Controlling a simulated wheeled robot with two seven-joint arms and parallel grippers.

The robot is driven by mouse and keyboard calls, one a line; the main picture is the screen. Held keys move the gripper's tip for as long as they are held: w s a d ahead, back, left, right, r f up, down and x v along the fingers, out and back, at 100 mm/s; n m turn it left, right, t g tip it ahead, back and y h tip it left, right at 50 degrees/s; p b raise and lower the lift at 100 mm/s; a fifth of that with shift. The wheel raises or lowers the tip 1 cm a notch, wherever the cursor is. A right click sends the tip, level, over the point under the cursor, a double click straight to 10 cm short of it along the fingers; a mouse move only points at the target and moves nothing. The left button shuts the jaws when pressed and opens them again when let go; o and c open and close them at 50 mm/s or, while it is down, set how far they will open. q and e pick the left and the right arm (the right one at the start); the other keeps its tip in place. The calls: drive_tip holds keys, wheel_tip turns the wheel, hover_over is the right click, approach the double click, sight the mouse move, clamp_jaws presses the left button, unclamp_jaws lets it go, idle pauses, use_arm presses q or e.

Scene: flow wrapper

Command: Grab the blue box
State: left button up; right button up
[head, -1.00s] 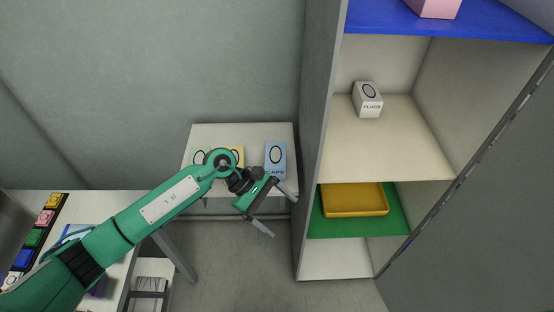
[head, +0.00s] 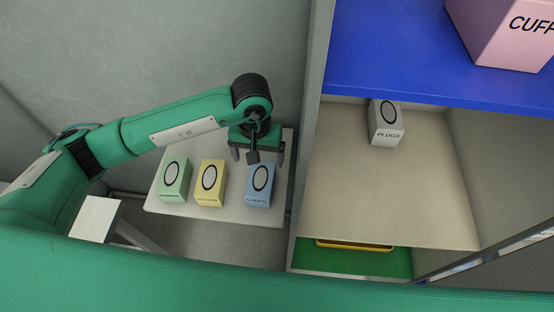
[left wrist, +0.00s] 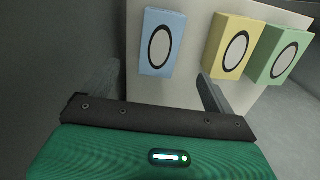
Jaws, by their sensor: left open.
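The light blue box (head: 260,184), marked "CAPS" with a black oval, stands at the right end of a small white table, beside a yellow box and a green box. My left gripper (head: 256,156) is open and empty, above and just behind the blue box in the head view, with its fingers pointing down. In the left wrist view the blue box (left wrist: 161,43) lies ahead, between the lines of the two spread fingers (left wrist: 157,88) and beyond their tips. I see no contact with it. My right gripper is not in view.
The yellow box (head: 211,183) and green box (head: 174,180) stand left of the blue box on the white table (head: 225,213). A tall shelf unit close by on the right holds a white "PLUGS" box (head: 386,124) and a pink box (head: 503,35).

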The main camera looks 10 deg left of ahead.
use_arm(q)
drive_tip(key=p, duration=0.2)
hover_over(260, 178)
drive_tip(key=f, duration=0.4)
drive_tip(key=shift+s+f, duration=0.3)
drive_tip(key=f, duration=0.2)
drive_tip(key=shift+w+f+p, duration=0.2)
drive_tip(key=shift+f+p, duration=0.65)
drive_tip(key=shift+f, duration=0.2)
wheel_tip(260, 178, down, 3)
drive_tip(key=shift+w+f+p, duration=0.1)
drive_tip(key=shift+w+p, duration=0.05)
drive_tip(key=shift+p, duration=0.9)
drive_tip(key=shift+f, duration=0.7)
drive_tip(key=c, duration=1.1)
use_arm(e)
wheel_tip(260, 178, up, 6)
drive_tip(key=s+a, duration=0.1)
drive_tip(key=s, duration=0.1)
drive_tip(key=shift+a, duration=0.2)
use_arm(q)
drive_tip(key=shift+r, duration=0.2)
